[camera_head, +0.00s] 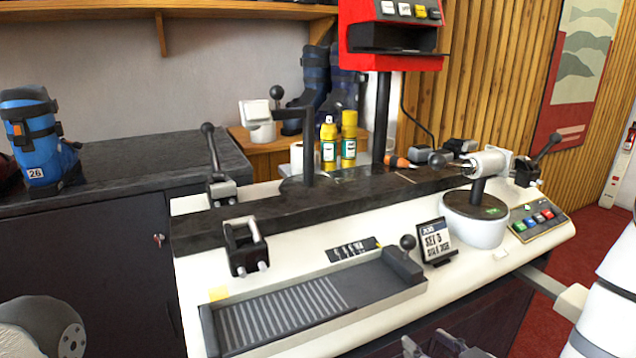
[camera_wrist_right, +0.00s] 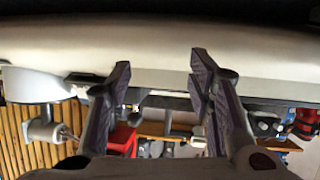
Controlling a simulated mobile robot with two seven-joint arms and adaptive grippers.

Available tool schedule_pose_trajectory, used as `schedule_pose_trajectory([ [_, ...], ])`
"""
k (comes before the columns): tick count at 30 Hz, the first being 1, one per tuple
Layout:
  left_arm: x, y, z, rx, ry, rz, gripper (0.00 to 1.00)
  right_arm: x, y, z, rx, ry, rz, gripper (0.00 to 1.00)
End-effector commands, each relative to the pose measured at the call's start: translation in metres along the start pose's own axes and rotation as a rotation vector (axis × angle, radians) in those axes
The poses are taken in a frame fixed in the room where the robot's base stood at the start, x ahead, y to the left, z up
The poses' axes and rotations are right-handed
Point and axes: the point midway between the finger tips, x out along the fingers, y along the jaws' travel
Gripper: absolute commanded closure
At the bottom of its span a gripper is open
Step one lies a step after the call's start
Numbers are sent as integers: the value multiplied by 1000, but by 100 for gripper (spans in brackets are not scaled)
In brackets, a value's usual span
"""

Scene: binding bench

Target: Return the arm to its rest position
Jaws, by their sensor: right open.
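My right gripper (camera_head: 440,346) shows at the bottom edge of the head view, in front of the white bench's (camera_head: 480,270) front side and partly cut off by the frame. In the right wrist view its two dark fingers (camera_wrist_right: 160,64) are spread apart with nothing between them. The pale bench surface runs across the top of that view, beyond the fingertips. A white arm link of mine (camera_head: 605,300) is at the right edge of the head view. A grey rounded part of mine (camera_head: 45,328) is at the lower left; my left gripper is not seen.
The bench carries a ribbed tray (camera_head: 290,312), a small sign (camera_head: 434,241), a button panel (camera_head: 538,222) and a dark rail (camera_head: 350,196) with clamps and levers. Two yellow bottles (camera_head: 348,138) stand behind the rail. A blue boot (camera_head: 38,138) stands on the dark counter.

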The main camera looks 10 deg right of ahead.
Motion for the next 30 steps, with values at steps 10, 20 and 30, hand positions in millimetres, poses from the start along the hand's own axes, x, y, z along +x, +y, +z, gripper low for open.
schedule_pose_trajectory([
  [10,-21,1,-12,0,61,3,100,-197,-94,234,246,-1071,-16,53],
  [20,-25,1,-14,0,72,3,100,-292,-106,267,295,-1397,81,53],
  [30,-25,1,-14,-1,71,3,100,-290,-106,267,294,-1393,78,53],
])
